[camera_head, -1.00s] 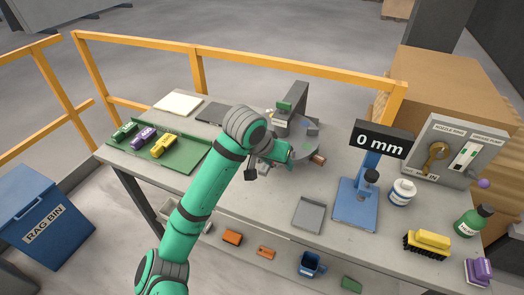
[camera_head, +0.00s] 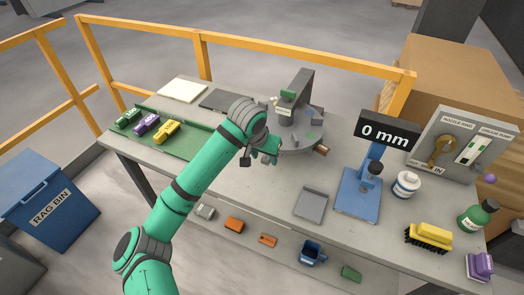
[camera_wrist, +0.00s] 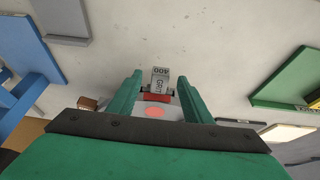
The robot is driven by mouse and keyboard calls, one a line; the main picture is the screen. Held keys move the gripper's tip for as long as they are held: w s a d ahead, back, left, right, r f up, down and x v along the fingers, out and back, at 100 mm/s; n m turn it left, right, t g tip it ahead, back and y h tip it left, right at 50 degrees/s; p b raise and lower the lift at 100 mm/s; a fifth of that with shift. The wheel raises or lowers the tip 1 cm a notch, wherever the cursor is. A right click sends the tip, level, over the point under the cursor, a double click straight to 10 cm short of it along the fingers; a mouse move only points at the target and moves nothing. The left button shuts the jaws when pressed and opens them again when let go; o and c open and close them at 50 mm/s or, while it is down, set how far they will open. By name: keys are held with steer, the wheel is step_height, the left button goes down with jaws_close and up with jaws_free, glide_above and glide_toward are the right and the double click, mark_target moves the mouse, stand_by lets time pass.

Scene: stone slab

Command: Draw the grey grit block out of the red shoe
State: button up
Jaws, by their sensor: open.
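In the wrist view a grey grit block (camera_wrist: 163,75), lettered GRIT 400, sits in the red shoe (camera_wrist: 156,97). Both show in the gap between the two green fingers of my gripper (camera_wrist: 159,84). The fingers are apart, one on each side, and I see no contact with the block. In the head view my gripper (camera_head: 270,152) is at the near left edge of the round grey turntable (camera_head: 300,147). The arm and gripper hide the shoe and block there.
A grey upright post (camera_head: 303,90) stands behind the turntable. A green tray (camera_head: 185,146) with coloured blocks lies left, a grey tray (camera_head: 311,206) and blue gauge stand (camera_head: 357,195) right. Open tabletop lies between.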

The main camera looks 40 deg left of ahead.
steer(key=shift+x, duration=0.85)
jaws_close()
steer(key=shift+s+d, duration=0.25)
steer(key=shift+s, duration=1.1)
steer(key=shift+s+d, duration=0.15)
steer(key=shift+s, duration=0.35)
jaws_free()
